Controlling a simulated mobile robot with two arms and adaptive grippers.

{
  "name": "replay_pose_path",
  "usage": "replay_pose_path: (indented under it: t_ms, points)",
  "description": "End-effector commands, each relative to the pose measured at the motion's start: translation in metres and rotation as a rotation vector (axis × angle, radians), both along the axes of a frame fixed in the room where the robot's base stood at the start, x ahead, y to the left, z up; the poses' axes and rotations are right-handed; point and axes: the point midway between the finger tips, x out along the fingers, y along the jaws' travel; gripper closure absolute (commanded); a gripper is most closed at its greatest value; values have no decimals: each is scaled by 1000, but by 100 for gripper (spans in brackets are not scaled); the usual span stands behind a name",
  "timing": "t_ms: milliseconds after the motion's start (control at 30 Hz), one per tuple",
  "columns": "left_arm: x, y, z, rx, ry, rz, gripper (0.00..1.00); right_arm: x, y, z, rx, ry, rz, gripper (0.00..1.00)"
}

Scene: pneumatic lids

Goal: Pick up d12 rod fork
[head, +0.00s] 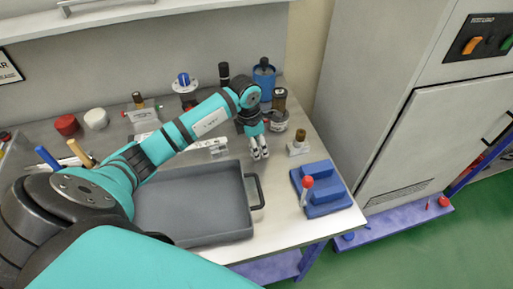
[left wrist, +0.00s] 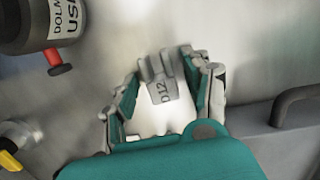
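The d12 rod fork (left wrist: 160,82) is a small grey metal piece with two prongs and "D12" on its face, seen in the left wrist view. It lies between the two fingers of my left gripper (left wrist: 162,88), with a narrow gap showing on its left side. The right finger is very close to it, and I cannot tell if they touch. In the head view my left gripper (head: 259,149) points down at the table behind the tray handle, and the fork is not clearly distinguishable there. My right gripper is not in view.
A grey tray (head: 245,222) with a dark handle stands in front. A blue stepped block (head: 322,188) with a red-knobbed lever (head: 307,185) and a brass-topped fitting (head: 298,144) are to the right. A grey canister (left wrist: 42,22) with a red valve stands close by.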

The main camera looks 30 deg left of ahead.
Motion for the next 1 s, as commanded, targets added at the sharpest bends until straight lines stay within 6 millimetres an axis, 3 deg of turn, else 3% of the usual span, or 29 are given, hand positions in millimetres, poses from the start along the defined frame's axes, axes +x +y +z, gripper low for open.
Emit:
replay_pose_path:
  t_ms: [33, 367, 667, 1000]
  points:
    - [0, 0, 0, 0, 0, 0, 59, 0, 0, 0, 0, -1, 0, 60]
    - [0, 0, 1, 0, 0, 0, 100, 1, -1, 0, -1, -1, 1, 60]
    - [1, 0, 6, 1, -3, 0, 100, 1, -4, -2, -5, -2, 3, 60]
    - [2, 1, 67, 2, -8, 0, 100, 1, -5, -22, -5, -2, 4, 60]
